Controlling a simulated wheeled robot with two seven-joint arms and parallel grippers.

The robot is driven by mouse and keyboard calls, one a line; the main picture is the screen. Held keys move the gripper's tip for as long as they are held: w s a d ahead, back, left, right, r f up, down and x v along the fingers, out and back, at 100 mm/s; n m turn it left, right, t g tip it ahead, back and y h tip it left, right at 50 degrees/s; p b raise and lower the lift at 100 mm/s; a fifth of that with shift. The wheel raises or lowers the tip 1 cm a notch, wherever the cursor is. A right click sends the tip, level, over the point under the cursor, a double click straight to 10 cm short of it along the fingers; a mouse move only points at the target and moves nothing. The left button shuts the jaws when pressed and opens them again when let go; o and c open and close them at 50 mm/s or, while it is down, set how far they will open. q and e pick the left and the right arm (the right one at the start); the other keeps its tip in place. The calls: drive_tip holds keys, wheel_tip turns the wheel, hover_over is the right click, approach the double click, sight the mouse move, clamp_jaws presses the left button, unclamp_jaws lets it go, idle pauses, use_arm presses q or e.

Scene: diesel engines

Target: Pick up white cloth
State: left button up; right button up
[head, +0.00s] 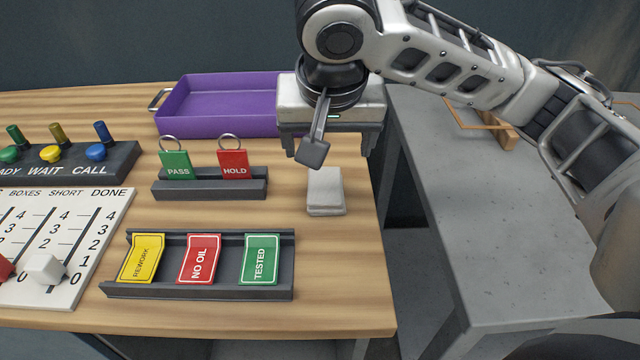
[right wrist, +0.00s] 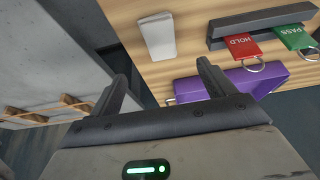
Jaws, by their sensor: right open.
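A small folded white cloth (head: 325,191) lies on the wooden table near its right edge, just right of the tag rack. It also shows in the right wrist view (right wrist: 158,36), at the top, ahead of the fingers. My right gripper (head: 329,151) hangs above the table just behind the cloth, in front of the purple tray. In the right wrist view its two fingers (right wrist: 163,84) are spread apart with nothing between them. It does not touch the cloth. My left gripper is not in view.
A purple tray (head: 218,93) stands at the back. A rack (head: 210,188) holds PASS and HOLD tags. A front rack (head: 198,289) holds REWORK, NO OIL and TESTED cards. A button box (head: 70,166) and slider board (head: 98,225) are left. A grey bench (head: 480,220) stands right, across a gap.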

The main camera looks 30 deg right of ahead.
hover_over(327, 185)
drive_tip(key=s+a, duration=0.1)
drive_tip(key=s, duration=0.1)
wheel_tip(327, 185, down, 6)
drive_tip(key=shift+f+b, duration=0.1)
drive_tip(key=shift+b, duration=0.35)
drive_tip(key=x, duration=0.5)
drive_tip(key=shift+f+b, duration=0.2)
drive_tip(key=shift+b, duration=0.2)
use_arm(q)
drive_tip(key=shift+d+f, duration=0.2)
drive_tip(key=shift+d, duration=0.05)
use_arm(e)
drive_tip(key=shift+w+f, duration=0.1)
drive_tip(key=shift+f, duration=0.1)
use_arm(q)
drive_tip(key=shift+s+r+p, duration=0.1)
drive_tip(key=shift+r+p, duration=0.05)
drive_tip(key=shift+p, duration=0.25)
use_arm(e)
drive_tip(key=shift+f, duration=0.25)
drive_tip(key=c, duration=1.1)
drive_tip(key=shift+c, duration=0.2)
